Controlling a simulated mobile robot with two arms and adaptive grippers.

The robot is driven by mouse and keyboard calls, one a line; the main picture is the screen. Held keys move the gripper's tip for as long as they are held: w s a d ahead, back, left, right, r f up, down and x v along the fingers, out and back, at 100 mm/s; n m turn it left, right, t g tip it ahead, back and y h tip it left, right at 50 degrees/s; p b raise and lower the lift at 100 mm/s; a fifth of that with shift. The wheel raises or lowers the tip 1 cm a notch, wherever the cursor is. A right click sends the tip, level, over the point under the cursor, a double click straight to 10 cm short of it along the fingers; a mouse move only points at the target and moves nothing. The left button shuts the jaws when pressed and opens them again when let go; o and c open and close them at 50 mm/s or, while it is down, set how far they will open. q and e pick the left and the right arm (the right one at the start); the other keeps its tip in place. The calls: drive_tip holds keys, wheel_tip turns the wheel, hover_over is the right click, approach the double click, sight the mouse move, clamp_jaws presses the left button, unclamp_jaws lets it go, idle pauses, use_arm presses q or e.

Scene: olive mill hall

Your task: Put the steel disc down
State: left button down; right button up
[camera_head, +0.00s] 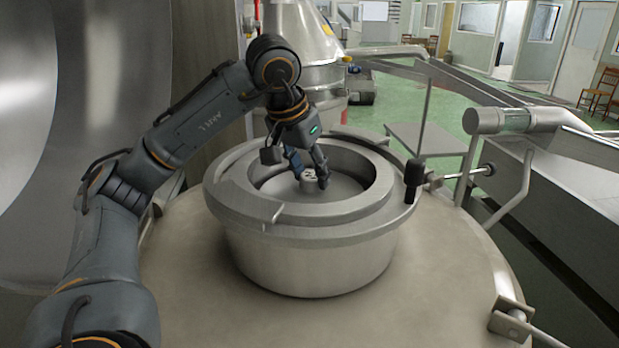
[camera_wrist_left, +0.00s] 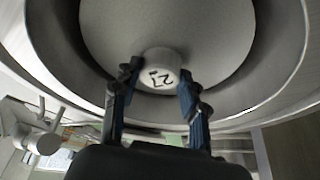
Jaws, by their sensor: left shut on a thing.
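The steel disc (camera_head: 345,187) is a flat, round, grey plate lying level inside the raised round collar (camera_head: 310,258) on top of a large metal vessel. A short round knob (camera_head: 309,180) stands up at its middle. My left gripper (camera_head: 311,178) reaches down into the collar and is shut on this knob. In the left wrist view the disc (camera_wrist_left: 205,30) lies beyond the fingers, and the knob (camera_wrist_left: 160,64), with dark marks on its top, sits between the fingertips (camera_wrist_left: 158,78). I cannot tell whether the disc touches a seat below. My right gripper is out of view.
The collar's thick rim surrounds the gripper. A black-handled clamp (camera_head: 414,178) stands at its right side. The vessel's broad top (camera_head: 440,270) is bare around the collar. A metal trough (camera_head: 560,195) lies to the right, and a large steel drum wall (camera_head: 80,60) rises at left.

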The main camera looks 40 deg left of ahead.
use_arm(q)
drive_tip(key=shift+a+f, duration=0.1)
drive_tip(key=shift+f, duration=0.5)
drive_tip(key=shift+w, duration=0.1)
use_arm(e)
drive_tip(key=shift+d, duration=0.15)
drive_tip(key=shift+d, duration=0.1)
use_arm(q)
drive_tip(key=shift+f, duration=0.2)
drive_tip(key=shift+f+b, duration=0.4)
drive_tip(key=c, duration=0.7)
unclamp_jaws()
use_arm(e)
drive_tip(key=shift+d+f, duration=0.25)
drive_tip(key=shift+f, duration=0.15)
use_arm(q)
drive_tip(key=shift+r, duration=0.15)
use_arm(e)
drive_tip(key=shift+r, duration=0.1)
